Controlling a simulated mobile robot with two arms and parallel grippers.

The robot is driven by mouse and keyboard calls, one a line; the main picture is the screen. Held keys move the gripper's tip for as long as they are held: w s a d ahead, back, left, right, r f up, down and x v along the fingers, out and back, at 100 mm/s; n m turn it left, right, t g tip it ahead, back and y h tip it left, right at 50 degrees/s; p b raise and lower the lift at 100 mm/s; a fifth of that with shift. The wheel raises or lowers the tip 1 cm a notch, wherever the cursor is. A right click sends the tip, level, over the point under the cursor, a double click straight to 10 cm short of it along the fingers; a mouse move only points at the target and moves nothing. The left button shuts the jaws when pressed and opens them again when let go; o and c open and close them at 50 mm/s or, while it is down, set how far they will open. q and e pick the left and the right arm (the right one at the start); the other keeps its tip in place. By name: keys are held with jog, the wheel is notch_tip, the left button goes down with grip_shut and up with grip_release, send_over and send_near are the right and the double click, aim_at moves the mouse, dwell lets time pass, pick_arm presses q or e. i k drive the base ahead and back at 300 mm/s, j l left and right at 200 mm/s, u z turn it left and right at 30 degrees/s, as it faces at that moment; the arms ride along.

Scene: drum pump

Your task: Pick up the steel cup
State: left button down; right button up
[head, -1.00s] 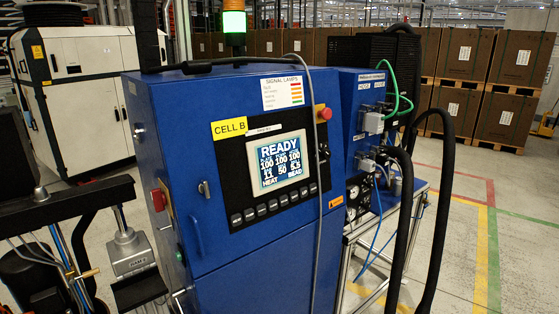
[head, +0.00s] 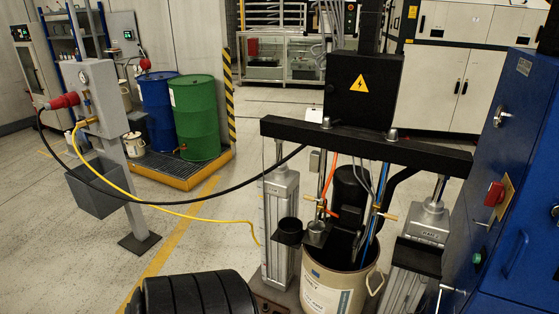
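A small grey metallic cup (head: 316,234), which looks like the steel cup, is near the middle of the drum pump in the head view. I cannot tell exactly what the grey cup rests on. Neither of my grippers shows, and nothing is seen touching the cup.
The pump's black crossbeam (head: 365,143) spans above the pail, with cylinders (head: 281,215) on both sides. A blue cabinet (head: 520,190) closes off the right. A post with a grey box (head: 97,188) stands left; black and yellow hoses run toward the pump.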

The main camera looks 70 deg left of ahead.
aim_at(316, 231)
jog(key=u, duration=1.8)
jog(key=i+j, duration=0.1)
jog(key=j, duration=0.15)
jog(key=i+j+z, duration=0.1)
jog(key=j+z, duration=0.25)
jog(key=z, duration=0.15)
jog(key=j+z, duration=0.35)
jog(key=z, duration=0.15)
